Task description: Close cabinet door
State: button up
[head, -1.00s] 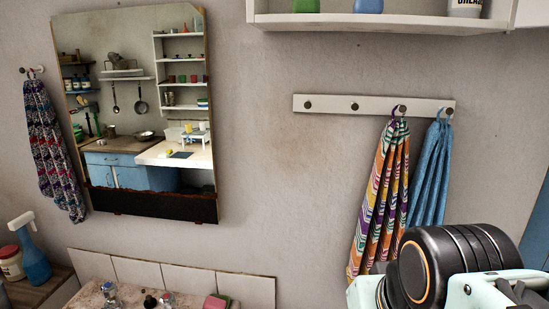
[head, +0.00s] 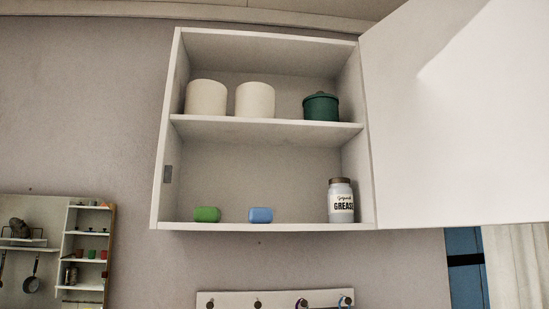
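A white wall cabinet (head: 168,175) hangs above the hook rail in the head view. Its white door (head: 455,130) is hinged on the right side and stands wide open, swung out toward the right of the picture. The inside of the cabinet shows fully. Two cream rolls or canisters and a green lidded pot stand on the upper shelf. A green item, a blue item and a labelled grease jar stand on the lower shelf. My gripper is not in the head view now.
A blue surface (head: 465,270) shows at the lower right, below the door.

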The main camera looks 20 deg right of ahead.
aim_at(458, 92)
jog(key=k+l+u, duration=0.1)
jog(key=l+u, duration=0.2)
jog(key=k+l+u, duration=0.15)
jog(key=l+u, duration=0.15)
jog(key=k+l+u, duration=0.3)
jog(key=k+l, duration=0.15)
jog(key=l, duration=0.15)
jog(key=k+l, duration=0.5)
jog(key=l+u, duration=0.05)
jog(key=l, duration=0.1)
